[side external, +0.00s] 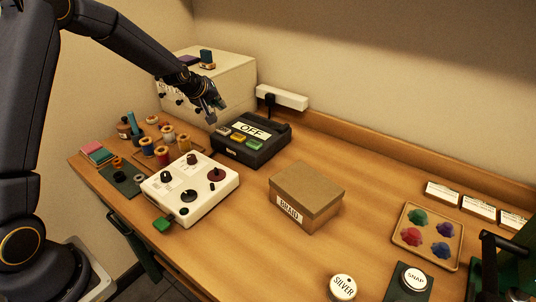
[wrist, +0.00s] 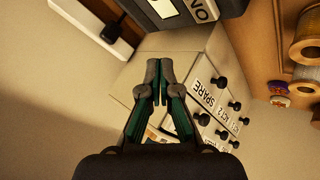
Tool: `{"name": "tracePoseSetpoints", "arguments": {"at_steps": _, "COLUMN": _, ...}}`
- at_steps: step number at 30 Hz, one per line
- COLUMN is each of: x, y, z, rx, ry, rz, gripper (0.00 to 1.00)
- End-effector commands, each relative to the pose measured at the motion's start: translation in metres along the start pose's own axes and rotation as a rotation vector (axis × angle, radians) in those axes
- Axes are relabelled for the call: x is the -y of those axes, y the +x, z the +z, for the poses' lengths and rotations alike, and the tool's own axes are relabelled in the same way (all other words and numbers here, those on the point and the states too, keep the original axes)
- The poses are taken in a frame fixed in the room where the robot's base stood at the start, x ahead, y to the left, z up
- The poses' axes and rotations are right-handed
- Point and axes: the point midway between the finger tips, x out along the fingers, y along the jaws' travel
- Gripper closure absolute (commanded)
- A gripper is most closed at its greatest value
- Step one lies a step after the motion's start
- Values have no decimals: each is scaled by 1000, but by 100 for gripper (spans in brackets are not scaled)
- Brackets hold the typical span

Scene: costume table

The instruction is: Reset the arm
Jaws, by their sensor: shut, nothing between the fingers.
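My gripper (side external: 211,114) is shut and empty. In the side external view it hangs in the air at the back left, in front of the cream drawer cabinet (side external: 238,77) and above and behind the black switch box (side external: 262,152) marked OFF. In the wrist view my gripper (wrist: 158,98) shows its two fingertips close together. The cabinet's labelled drawer fronts (wrist: 205,88) are beyond it. Part of the dark switch box (wrist: 190,14) shows at the top of the wrist view. My arm reaches in from the left.
A white control panel (side external: 210,205) with knobs stands front left, with thread spools (side external: 162,155) behind it. A BRAID box (side external: 306,194) stands mid-table. A tray (side external: 408,256) of coloured pieces is at right. A white power strip (side external: 282,97) lies along the back wall. Open tabletop surrounds the box.

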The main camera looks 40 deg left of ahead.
Motion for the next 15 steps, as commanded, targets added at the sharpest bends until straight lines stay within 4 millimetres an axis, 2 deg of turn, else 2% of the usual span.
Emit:
{"name": "tracePoseSetpoints", "arguments": {"at_steps": 11, "x": -3, "y": -4, "z": -3, "rx": 1, "ry": 1, "rz": 0, "gripper": 100}}
{"name": "tracePoseSetpoints", "arguments": {"at_steps": 13, "x": -9, "y": -7, "z": -2, "rx": -1, "ry": 7, "rz": 10, "gripper": 100}}
{"name": "tracePoseSetpoints", "arguments": {"at_steps": 15, "x": -25, "y": -19, "z": -8, "rx": -21, "ry": 17, "rz": 38, "gripper": 100}}
